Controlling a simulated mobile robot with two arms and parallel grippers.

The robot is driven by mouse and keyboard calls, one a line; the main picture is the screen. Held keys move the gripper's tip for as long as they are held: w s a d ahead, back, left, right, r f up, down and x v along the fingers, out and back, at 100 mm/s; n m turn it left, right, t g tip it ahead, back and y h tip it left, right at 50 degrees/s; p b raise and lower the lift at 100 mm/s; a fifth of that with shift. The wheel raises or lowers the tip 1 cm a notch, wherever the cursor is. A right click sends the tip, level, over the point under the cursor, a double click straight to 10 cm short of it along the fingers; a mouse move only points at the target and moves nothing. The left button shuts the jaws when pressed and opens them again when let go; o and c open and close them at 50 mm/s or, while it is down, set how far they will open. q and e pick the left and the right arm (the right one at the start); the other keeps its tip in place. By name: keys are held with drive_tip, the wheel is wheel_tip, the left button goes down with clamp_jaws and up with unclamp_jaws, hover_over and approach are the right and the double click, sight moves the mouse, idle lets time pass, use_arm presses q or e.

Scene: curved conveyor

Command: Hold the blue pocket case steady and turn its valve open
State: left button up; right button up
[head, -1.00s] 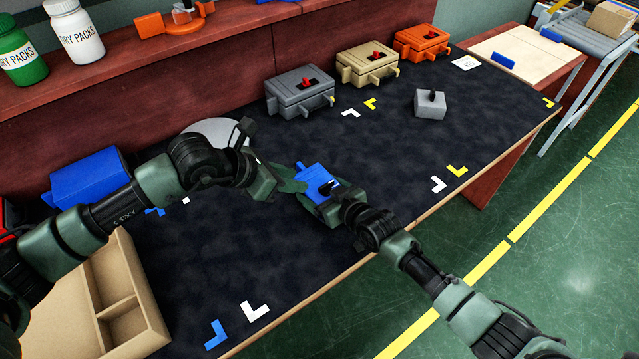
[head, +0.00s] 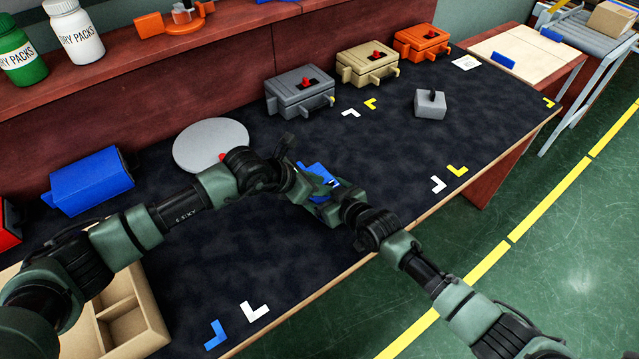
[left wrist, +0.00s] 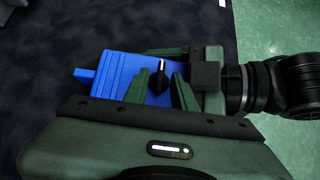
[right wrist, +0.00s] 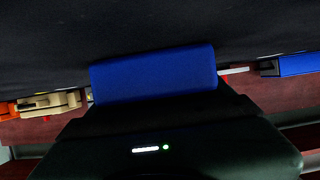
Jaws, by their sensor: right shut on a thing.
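The blue pocket case (head: 318,173) is near the table's front edge, partly hidden by my grippers. In the left wrist view the case (left wrist: 112,80) shows a flat top with a black knob valve (left wrist: 161,76) bearing a white line. My left gripper (left wrist: 162,84) is open above the case, one finger on each side of the knob, with small gaps showing. In the head view it (head: 296,180) hides the knob. My right gripper (head: 325,203) is shut on the case from the front right; the case's blue side (right wrist: 153,76) fills the middle of the right wrist view.
Grey (head: 300,92), tan (head: 366,66) and orange (head: 421,43) cases stand along the back. A small grey block with a black knob (head: 430,104) stands right of centre. A round grey disc (head: 210,145), a blue box (head: 92,181) and a divided tray (head: 150,318) are at left.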

use_arm(q)
clamp_jaws()
drive_tip(key=shift+a, duration=0.1)
drive_tip(key=m+g, duration=0.1)
drive_tip(key=m+g+h, duration=0.1)
drive_tip(key=m, duration=0.1)
drive_tip(key=shift+w+a+f+m+g, duration=0.1)
drive_tip(key=shift+w+a+m+g, duration=0.1)
drive_tip(key=shift+w+m+g, duration=0.15)
drive_tip(key=m+g, duration=0.1)
drive_tip(key=m, duration=0.1)
drive_tip(key=m+g, duration=0.2)
drive_tip(key=shift+w+h, duration=0.4)
drive_tip(key=shift+w+m+g, duration=0.15)
drive_tip(key=shift+m+g, duration=0.8)
drive_tip(key=shift+m, duration=0.3)
drive_tip(key=shift+o, duration=1.5)
unclamp_jaws()
